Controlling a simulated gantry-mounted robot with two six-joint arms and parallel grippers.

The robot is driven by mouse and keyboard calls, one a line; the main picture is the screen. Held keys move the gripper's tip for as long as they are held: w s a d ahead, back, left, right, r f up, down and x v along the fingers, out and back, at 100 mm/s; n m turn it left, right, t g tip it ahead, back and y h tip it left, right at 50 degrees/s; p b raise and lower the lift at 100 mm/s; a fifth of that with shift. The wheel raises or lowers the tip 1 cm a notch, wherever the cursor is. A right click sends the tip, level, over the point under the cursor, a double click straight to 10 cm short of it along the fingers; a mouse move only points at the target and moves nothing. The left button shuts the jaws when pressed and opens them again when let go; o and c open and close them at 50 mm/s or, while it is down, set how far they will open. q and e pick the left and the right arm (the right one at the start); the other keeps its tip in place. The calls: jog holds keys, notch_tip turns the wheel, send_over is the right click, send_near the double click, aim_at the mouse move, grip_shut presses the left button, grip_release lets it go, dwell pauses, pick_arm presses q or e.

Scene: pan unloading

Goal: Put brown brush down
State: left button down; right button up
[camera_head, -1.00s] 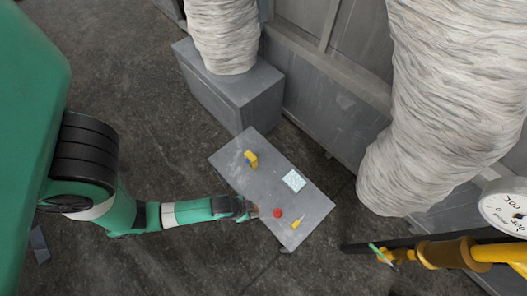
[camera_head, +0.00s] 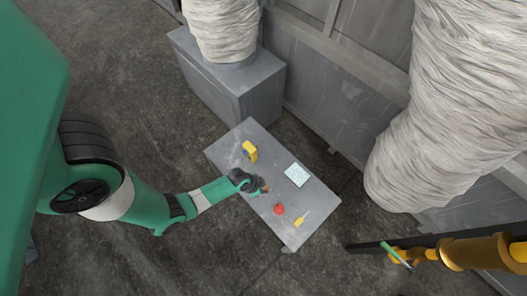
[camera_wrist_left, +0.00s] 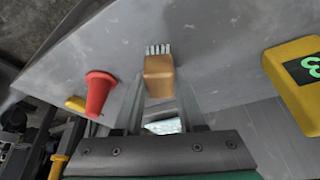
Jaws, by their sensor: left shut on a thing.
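The brown brush (camera_wrist_left: 158,77), a small block with pale bristles at its far end, is held between the fingers of my left gripper (camera_wrist_left: 158,105) in the left wrist view. In the head view my left gripper (camera_head: 260,187) is over the middle of the grey table (camera_head: 231,166), with only a small brown part of the brush (camera_head: 266,189) showing at its tip. The gap between the brush and the table top cannot be judged.
A red cone-shaped piece (camera_head: 280,209) and a yellow screwdriver-like tool (camera_head: 301,219) lie toward the near end. A yellow boxy device (camera_head: 250,151) stands toward the far end, and a pale blue-green patterned pad (camera_head: 297,174) lies to the right. Table room is free between them.

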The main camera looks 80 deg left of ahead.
pick_arm(q)
jog(key=shift+r, duration=0.1)
jog(key=shift+w+f, duration=0.1)
jog(key=shift+f, duration=0.1)
jog(key=c, duration=0.5)
grip_release()
jog(key=shift+r, duration=0.15)
jog(key=shift+r+p, duration=0.35)
jog(key=p+v, duration=0.8)
jog(key=v, duration=0.3)
jog(key=shift+s+r, duration=0.2)
jog(key=shift+s, duration=0.1)
